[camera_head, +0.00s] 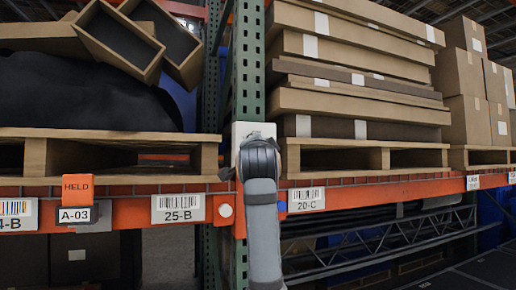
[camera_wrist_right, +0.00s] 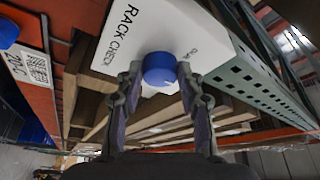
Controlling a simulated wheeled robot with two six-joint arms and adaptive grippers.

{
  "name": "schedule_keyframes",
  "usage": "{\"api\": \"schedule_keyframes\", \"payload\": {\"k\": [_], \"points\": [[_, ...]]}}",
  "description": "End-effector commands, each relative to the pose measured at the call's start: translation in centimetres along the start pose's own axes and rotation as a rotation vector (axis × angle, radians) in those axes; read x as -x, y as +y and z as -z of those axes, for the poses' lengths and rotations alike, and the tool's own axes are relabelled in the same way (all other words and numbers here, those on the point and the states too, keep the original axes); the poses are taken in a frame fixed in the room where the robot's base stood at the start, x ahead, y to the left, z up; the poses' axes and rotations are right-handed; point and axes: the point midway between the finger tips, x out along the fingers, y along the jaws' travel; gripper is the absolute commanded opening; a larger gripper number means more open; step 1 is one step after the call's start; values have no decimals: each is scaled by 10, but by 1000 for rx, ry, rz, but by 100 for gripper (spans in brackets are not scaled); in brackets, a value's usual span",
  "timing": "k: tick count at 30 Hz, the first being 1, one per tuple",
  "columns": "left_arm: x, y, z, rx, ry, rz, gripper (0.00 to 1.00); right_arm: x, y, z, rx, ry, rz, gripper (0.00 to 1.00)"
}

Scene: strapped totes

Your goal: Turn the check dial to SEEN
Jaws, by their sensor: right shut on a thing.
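The check dial is a round blue knob (camera_wrist_right: 159,69) on a white box marked "RACK CHECK" (camera_wrist_right: 205,32) in the right wrist view. My right gripper (camera_wrist_right: 160,78) is shut on the knob, one finger on each side. Small lettering to the right of the knob is partly hidden and unreadable, so I cannot tell the dial's setting. In the head view the white box (camera_head: 240,129) sits on the green rack post, and my right gripper (camera_head: 258,148) covers the dial. My left gripper is in neither view.
The green upright (camera_head: 249,60) stands behind the box. Orange beams (camera_head: 380,190) run to both sides, with pallets and flat cartons (camera_head: 350,100) above them. An orange HELD tag (camera_head: 79,187) hangs over the A-03 label at left.

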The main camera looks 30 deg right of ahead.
Motion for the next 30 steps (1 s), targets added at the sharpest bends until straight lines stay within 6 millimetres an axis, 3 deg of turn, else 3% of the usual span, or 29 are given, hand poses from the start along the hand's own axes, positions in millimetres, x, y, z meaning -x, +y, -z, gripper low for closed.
{"api": "schedule_keyframes", "payload": {"k": [20,21,25,30], "points": [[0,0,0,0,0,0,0,0,-1,0,-50,0,-19,6],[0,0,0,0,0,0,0,0,-1,0,-50,0,-19,43],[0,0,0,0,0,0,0,0,-1,0,-49,0,-19,60],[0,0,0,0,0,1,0,0,-1,0,-49,0,-20,60]]}}
